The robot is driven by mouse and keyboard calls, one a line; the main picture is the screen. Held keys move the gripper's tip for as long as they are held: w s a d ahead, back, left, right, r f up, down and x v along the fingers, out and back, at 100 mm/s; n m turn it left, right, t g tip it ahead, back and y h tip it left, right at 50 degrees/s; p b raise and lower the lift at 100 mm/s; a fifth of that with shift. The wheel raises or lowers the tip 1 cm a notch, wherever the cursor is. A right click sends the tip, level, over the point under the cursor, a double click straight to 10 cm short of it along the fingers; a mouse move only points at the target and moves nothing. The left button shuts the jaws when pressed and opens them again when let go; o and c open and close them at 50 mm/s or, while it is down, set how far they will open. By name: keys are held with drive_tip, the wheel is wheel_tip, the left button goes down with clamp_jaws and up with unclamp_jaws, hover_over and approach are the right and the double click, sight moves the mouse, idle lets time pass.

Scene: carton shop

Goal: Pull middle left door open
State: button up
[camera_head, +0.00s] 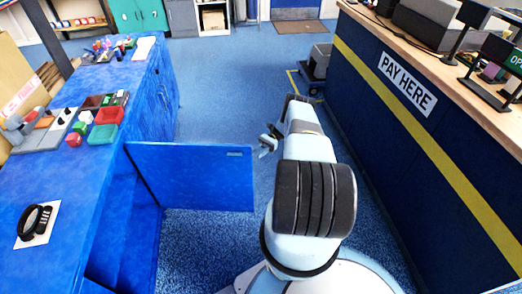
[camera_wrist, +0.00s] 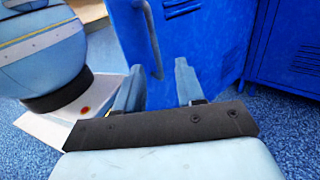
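A blue door (camera_head: 195,178) stands swung out from the blue counter on the left, sticking out over the floor with an open compartment (camera_head: 128,245) beside it. In the wrist view the door (camera_wrist: 205,45) fills the upper middle, and its bar handle (camera_wrist: 152,38) runs down its left part. My gripper (camera_head: 268,140) is near the door's free upper corner in the head view. In the wrist view its two fingers (camera_wrist: 159,70) are apart, with blue door surface showing between and beyond them. Whether a finger touches the door cannot be told.
The blue counter (camera_head: 60,185) bears trays, small boxes and a black strap item on white paper. The "PAY HERE" counter (camera_head: 395,105) stands close on the right.

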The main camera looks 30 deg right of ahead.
drive_tip(key=shift+v, duration=1.15)
